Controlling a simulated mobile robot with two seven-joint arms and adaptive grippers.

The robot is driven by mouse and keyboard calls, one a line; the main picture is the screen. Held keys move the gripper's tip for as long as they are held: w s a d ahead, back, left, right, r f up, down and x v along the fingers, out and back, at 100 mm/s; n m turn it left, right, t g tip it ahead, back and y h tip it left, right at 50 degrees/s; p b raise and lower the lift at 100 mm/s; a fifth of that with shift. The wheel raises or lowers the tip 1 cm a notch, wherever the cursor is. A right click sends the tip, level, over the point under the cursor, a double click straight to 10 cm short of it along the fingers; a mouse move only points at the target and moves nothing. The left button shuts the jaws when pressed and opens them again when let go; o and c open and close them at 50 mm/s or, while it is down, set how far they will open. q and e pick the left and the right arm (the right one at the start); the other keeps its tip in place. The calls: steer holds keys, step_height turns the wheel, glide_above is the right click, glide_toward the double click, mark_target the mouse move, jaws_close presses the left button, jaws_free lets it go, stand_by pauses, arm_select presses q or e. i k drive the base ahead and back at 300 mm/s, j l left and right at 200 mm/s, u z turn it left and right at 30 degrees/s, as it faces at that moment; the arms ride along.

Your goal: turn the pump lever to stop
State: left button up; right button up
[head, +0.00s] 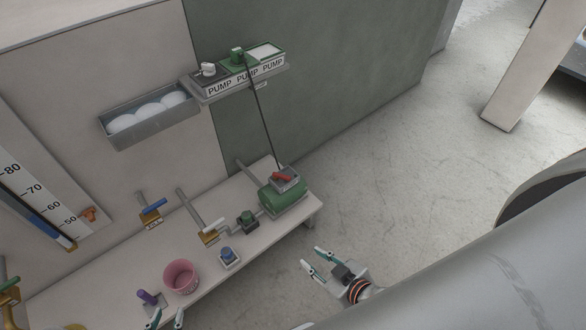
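The red pump lever (282,176) sits on a grey box on top of the green pump (283,202), at the right end of the bench. The lever lies roughly crosswise on its box; any stop marking is too small to read. My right gripper (312,260) is open and empty, below and to the right of the pump and apart from it. My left gripper (167,318) shows only its fingertips at the bottom edge; they are apart with nothing visible between them.
A black cable runs from the pump to the PUMP-labelled shelf (240,86). The bench (113,289) also carries a pink bucket (181,277), a blue knob (228,254), a purple-handled part (147,297) and yellow-handled valve (210,237). Floor right of the bench is clear.

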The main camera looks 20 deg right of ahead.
mark_target(276, 175)
steer(key=i+l, duration=0.1)
steer(key=l, duration=0.9)
steer(key=i+l, duration=0.15)
steer(key=l, duration=0.3)
steer(key=i+l, duration=0.1)
steer(key=l, duration=0.4)
steer(key=i+l, duration=0.35)
steer(key=i+u, duration=0.05)
steer(key=i, duration=0.05)
